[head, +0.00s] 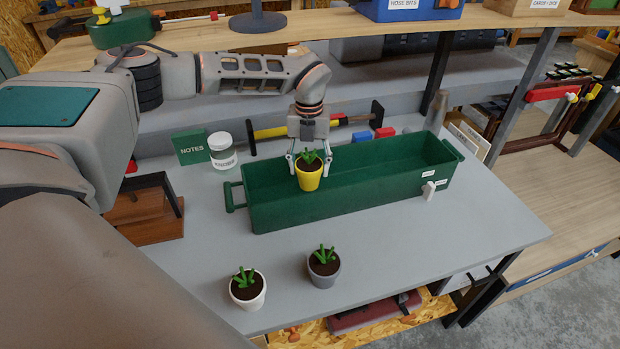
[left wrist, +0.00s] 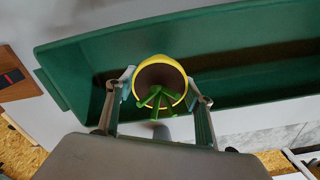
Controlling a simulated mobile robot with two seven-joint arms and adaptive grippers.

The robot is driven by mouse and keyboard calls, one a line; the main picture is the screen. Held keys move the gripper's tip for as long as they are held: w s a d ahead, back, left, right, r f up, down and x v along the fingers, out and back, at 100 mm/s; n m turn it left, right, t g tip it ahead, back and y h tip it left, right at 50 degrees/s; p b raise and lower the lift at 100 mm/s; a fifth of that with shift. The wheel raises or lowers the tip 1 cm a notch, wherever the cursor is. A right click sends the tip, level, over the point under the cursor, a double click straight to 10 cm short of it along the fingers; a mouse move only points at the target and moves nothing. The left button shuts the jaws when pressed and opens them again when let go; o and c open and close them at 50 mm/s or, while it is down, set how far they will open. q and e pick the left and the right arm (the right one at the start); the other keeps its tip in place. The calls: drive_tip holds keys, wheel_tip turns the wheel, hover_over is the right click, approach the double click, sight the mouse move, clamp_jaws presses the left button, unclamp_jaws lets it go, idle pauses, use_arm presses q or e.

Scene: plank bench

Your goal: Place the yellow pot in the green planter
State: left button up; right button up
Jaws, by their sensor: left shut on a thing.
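The yellow pot (head: 308,179) holds dark soil and a small green plant. My left gripper (head: 308,165) is shut on it, one finger on each side, and the pot is upright. In the left wrist view the yellow pot (left wrist: 160,72) sits between the fingertips of the left gripper (left wrist: 160,88). The green planter (head: 400,199) is a long open trough with end handles on the grey bench. In the head view the pot overlaps the planter's near wall toward its left part; its exact height is hard to tell. The planter (left wrist: 80,60) also lies behind the pot in the left wrist view. My right gripper is not in view.
A white pot (head: 247,296) and a grey pot (head: 324,270) with plants stand in front of the planter. The front right bench is clear.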

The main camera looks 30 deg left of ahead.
sight(309, 180)
use_arm(q)
drive_tip(key=shift+f, duration=2.6)
drive_tip(key=shift+f, duration=0.2)
drive_tip(key=o, duration=1.3)
drive_tip(key=shift+c, duration=0.2)
drive_tip(key=shift+r, duration=0.1)
wheel_tip(309, 180, up, 12)
drive_tip(key=shift+r+b, duration=0.1)
drive_tip(key=shift+b, duration=0.2)
